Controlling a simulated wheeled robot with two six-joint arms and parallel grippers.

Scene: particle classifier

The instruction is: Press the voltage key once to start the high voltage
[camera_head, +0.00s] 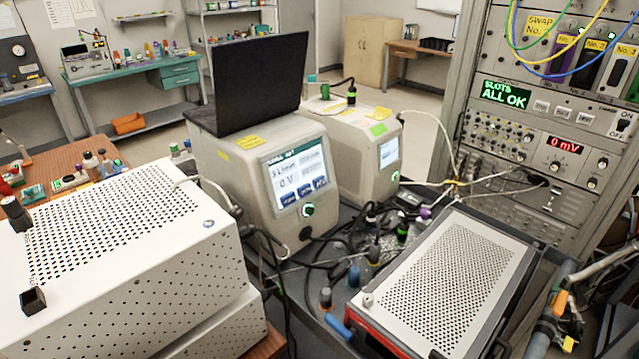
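A beige box-shaped instrument (245,165) stands in the middle of the view. Its front touch screen (297,176) shows "0 V" among other readings, with several blue keys (304,193) along the bottom. The key labels are too small to read, so I cannot tell which is the voltage key. A round button (308,209) glowing green sits below the screen. Neither of my grippers is in view.
A black laptop-like panel (257,83) stands on the instrument. A white perforated box (120,240) fills the left front. A red-fronted perforated unit (440,285) lies at right front, with tangled cables between. A rack (530,118) showing "ALL OK" and "0 mV" stands right.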

